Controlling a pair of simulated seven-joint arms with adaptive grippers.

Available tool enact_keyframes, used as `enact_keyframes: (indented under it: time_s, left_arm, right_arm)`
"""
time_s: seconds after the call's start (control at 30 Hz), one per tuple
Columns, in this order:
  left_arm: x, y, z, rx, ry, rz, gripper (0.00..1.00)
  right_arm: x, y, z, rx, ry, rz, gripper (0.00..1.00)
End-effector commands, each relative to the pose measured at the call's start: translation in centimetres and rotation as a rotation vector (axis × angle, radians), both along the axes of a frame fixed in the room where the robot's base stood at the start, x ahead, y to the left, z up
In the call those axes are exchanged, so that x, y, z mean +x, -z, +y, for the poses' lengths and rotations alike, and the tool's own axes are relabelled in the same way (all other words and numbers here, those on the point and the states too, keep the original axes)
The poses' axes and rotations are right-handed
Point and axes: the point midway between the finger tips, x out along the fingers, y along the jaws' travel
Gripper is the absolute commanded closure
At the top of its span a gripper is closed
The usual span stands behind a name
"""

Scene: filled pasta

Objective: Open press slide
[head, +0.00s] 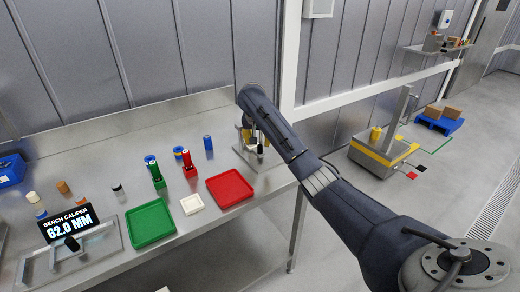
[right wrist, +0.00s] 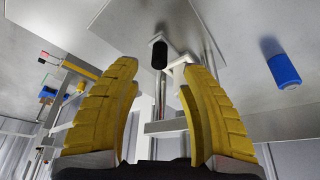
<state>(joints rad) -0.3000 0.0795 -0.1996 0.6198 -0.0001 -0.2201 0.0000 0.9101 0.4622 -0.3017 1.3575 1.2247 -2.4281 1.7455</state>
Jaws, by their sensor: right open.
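The press (head: 245,154) stands at the right end of the steel bench, mostly hidden behind my right arm in the head view. In the right wrist view its slide shows as a black knob (right wrist: 160,54) on a pale block, with metal rods (right wrist: 160,95) beside it. My right gripper (head: 252,142) is at the press. Its yellow fingers (right wrist: 158,85) are spread wide, with the knob seen in the gap beyond the tips. No contact with the knob is visible. My left gripper is not in view.
A red tray (head: 229,188), a green tray (head: 151,224) and a small white dish (head: 192,204) lie left of the press. A blue cylinder (head: 208,143) stands near it. A bench caliper display (head: 69,222) reads 62.0 MM. The bench's front right is clear.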

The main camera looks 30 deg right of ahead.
Motion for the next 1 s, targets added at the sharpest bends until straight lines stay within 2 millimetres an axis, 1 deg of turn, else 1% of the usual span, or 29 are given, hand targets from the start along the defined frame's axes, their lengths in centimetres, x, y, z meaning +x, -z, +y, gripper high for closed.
enact_keyframes:
  time_s: [0.03, 0.2, 0.4, 0.5, 0.7, 1.0]
  left_arm:
    - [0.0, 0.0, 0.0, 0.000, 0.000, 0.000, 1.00]
    - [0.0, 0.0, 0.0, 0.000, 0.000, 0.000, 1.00]
    - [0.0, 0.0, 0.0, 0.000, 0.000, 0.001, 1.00]
    - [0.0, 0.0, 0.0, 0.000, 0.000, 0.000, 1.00]
    - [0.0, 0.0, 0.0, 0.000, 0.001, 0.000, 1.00]
    - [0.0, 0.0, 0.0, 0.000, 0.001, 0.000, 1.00]
  right_arm:
    - [0.1, 0.7, -0.3, -0.002, 0.003, 0.002, 0.57]
    - [0.7, 2.8, -0.9, -0.001, 0.002, 0.002, 0.57]
    - [1.4, 4.7, -1.4, 0.000, 0.001, 0.001, 0.57]
    - [1.6, 5.4, -1.6, -0.001, 0.002, 0.001, 0.57]
    - [1.8, 6.0, -1.8, -0.001, 0.000, 0.000, 0.57]
    - [1.8, 6.1, -1.8, -0.001, 0.000, -0.001, 0.57]
